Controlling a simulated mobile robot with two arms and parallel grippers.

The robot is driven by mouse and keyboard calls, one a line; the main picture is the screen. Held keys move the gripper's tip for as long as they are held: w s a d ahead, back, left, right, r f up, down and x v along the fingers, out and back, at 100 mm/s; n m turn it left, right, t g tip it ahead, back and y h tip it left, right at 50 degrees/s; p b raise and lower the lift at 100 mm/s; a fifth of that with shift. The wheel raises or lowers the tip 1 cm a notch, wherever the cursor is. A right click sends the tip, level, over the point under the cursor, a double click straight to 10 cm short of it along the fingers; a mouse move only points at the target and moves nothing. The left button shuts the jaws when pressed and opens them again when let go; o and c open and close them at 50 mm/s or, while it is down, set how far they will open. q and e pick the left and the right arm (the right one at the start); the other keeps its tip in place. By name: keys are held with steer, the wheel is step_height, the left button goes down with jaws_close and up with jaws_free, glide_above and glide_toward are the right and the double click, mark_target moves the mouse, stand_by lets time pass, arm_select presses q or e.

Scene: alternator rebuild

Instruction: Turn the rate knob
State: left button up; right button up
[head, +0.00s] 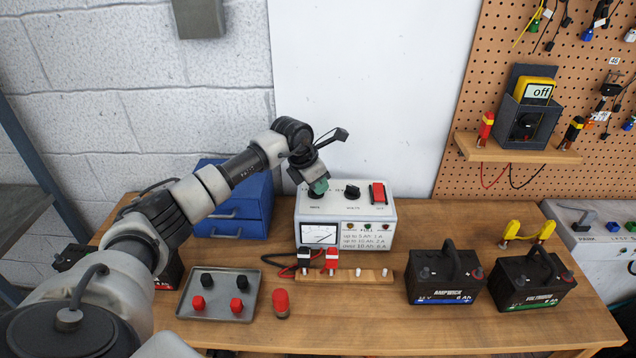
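The charger box (346,214) is white and stands on the bench against the white panel. Its sloped top has a black knob (352,191) in the middle and a red switch (378,193) at the right. The small labels under the controls are too small to read surely. My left gripper (320,187) points down over the top left of the box, with greenish fingertips. It hides most of whatever control sits there; I cannot tell whether it touches or grips it. My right gripper is not in view.
A blue drawer cabinet (233,218) stands left of the charger. In front are a tray (218,312) with red and black caps, a red-topped cylinder (281,304) and a wooden strip (374,276) with clamps. Two batteries (444,276) (530,279) stand right. The bench front is mostly clear.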

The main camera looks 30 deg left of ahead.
arm_select(q)
steer(key=shift+n, duration=0.3)
jaws_close()
steer(key=n+y+b, duration=0.1)
steer(key=n, duration=0.1)
steer(key=n+y, duration=0.1)
steer(key=n, duration=0.2)
steer(key=shift+w+a+t+b, duration=0.1)
steer(key=shift+a+t+b, duration=0.05)
steer(key=shift+t+b, duration=0.25)
steer(key=n+y+b, duration=0.1)
steer(key=n, duration=0.3)
steer(key=shift+a+y+b, duration=0.1)
steer(key=shift+y+b, duration=0.2)
steer(key=shift+y, duration=0.1)
steer(key=shift+n+g+y+b, duration=0.3)
steer(key=shift+n+b, duration=0.05)
steer(key=shift+n, duration=0.75)
steer(key=shift+a+r, duration=0.1)
steer(key=o, duration=0.7)
jaws_free()
